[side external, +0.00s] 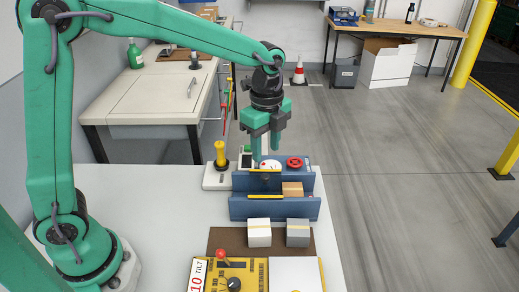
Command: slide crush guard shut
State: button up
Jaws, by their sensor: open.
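A blue fixture (270,208) with two upright blue walls stands on the white table, and a brown box (292,189) sits between the walls. The rear wall (297,178) carries a short yellow strip (264,171), and the front wall has a longer yellow strip along it. I cannot tell which blue panel is the crush guard. My gripper (267,155) points down just above the rear wall, near its yellow strip. Its green fingers are apart, with nothing seen held. Whether a fingertip touches the wall or strip is too small to tell.
A red wheel knob (294,163) and a white round dial (270,165) are behind the rear wall. A yellow panel (240,274) is nearest.

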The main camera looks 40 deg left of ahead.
aim_at(266, 176)
jog(key=shift+f, duration=3.9)
grip_shut()
